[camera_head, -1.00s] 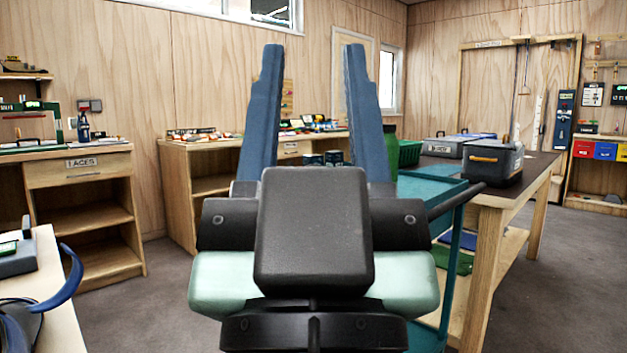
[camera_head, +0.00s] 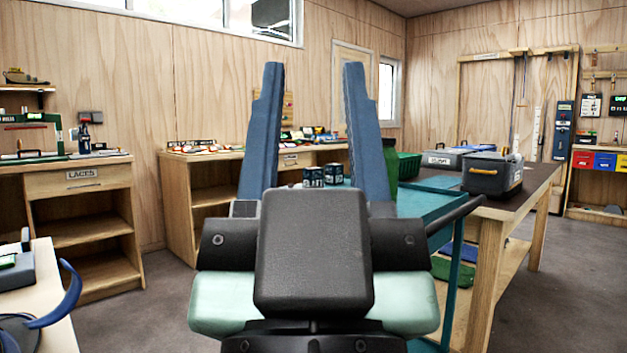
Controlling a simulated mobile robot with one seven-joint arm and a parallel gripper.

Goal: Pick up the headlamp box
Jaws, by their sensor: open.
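My gripper (camera_head: 313,68) is open and empty, its two blue fingers pointing away from me and upward. Two small dark boxes with pale markings, a left one (camera_head: 313,177) and a right one (camera_head: 333,175), stand side by side on the teal cart (camera_head: 440,203). In the picture they show between my fingers, farther off and apart from them. Their print is too small to read, so I cannot tell which, if either, is the headlamp box. My gripper hides part of the cart top.
A green bottle (camera_head: 390,172) and green crate (camera_head: 408,166) stand near the right finger. A workbench (camera_head: 545,172) with grey cases is at right. A wooden bench (camera_head: 205,157) stands behind, and a white table (camera_head: 50,310) at near left. Floor shows between them.

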